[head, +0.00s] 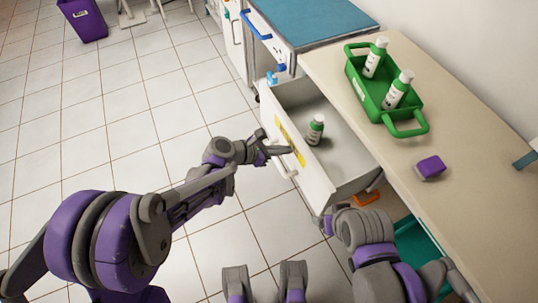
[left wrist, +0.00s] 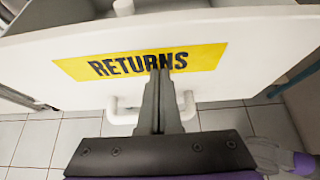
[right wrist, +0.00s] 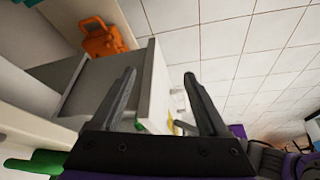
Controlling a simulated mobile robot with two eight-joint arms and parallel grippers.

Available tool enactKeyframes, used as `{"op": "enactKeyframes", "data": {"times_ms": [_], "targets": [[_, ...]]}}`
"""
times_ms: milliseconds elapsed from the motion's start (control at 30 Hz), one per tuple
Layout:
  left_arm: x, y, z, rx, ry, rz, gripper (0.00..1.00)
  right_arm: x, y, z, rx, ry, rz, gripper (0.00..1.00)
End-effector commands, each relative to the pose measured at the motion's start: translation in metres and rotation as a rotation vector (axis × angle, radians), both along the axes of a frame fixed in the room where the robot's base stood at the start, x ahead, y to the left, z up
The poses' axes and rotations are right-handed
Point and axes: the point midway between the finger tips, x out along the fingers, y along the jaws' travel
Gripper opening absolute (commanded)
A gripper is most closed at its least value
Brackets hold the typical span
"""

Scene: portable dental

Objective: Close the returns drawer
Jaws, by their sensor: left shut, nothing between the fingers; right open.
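The returns drawer (head: 318,185) is pulled out from under the counter, with a green-capped bottle (head: 315,130) standing inside it. Its white front carries a yellow RETURNS label (left wrist: 140,62) and a white handle (left wrist: 125,112) below the label. My left gripper (head: 272,152) is shut and empty at the drawer front, its fingertips over the label; I cannot tell if they touch. In the left wrist view the shut fingers (left wrist: 160,90) cover part of the label's lettering. My right gripper (right wrist: 160,88) is open and empty near the drawer's near side, which shows in the right wrist view (right wrist: 145,75).
A green caddy (head: 378,105) with two bottles and a purple block (head: 430,167) are on the counter (head: 365,135). An orange object (head: 367,198) lies beside the drawer. A blue-topped cart (head: 310,20) stands behind. The tiled floor at left is clear, with a purple bin (head: 84,20) far off.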

Motion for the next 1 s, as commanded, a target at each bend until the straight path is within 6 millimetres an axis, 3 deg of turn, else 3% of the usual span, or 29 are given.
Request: {"op": "enactKeyframes", "data": {"times_ms": [600, 1000], "targets": [[0.039, -0.112, 0.0, -0.001, 0.0, -0.003, 0.0, 0.001, 0.0, -0.013, 0.0, 0.005, 0.0, 0.77], [0.058, -0.162, 0.0, 0.0, 0.001, -0.002, 0.0, 0.001, 0.0, -0.018, 0.0, 0.006, 0.0, 0.77]]}}
